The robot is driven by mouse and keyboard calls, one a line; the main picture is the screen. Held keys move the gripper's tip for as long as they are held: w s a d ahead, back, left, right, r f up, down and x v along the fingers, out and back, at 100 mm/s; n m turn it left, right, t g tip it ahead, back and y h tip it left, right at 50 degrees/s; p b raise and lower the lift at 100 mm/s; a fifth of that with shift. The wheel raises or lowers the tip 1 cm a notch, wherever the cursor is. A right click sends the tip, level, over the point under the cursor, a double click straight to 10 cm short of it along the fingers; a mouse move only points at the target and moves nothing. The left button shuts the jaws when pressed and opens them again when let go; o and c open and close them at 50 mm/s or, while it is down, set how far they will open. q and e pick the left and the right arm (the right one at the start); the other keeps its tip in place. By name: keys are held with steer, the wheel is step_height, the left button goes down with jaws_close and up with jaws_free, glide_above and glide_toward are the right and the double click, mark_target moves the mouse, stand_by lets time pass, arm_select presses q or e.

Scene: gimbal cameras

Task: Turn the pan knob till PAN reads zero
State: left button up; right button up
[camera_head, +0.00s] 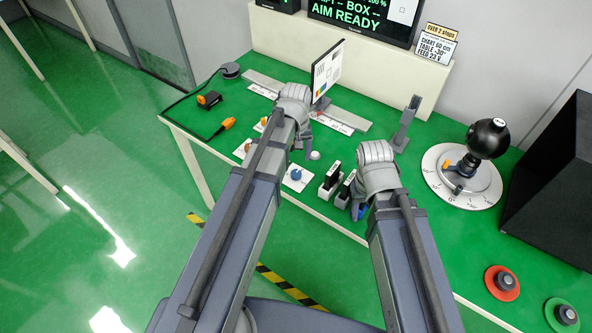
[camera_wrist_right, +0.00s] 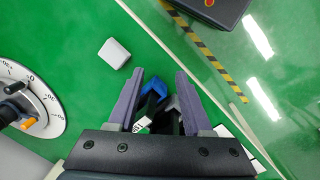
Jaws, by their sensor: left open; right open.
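The gimbal camera, a black ball (camera_head: 488,139), stands on a round white dial (camera_head: 437,182) with degree marks at the right of the table. An orange knob (camera_head: 447,163) shows at the dial's left side; it also shows in the right wrist view (camera_wrist_right: 27,123). I cannot read which mark the camera points to. My right gripper (camera_head: 359,211) is left of the dial, apart from it. In its wrist view the jaws (camera_wrist_right: 160,82) are open, with blue and black items (camera_wrist_right: 153,88) visible between or below them. My left gripper (camera_head: 303,140) is open, partly hidden by its arm, above the table's middle.
A screen (camera_head: 345,20) reads "AIM READY"; its upper line is cut off. A test chart (camera_head: 327,70) stands on a rail.

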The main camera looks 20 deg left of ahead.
mark_target(296, 173)
arm_select(q)
step_height(296, 173, down, 8)
steer(key=b, duration=0.7)
steer(key=shift+r, duration=0.2)
arm_select(e)
step_height(296, 173, down, 8)
steer(key=shift+r, duration=0.2)
arm_select(q)
jaws_close()
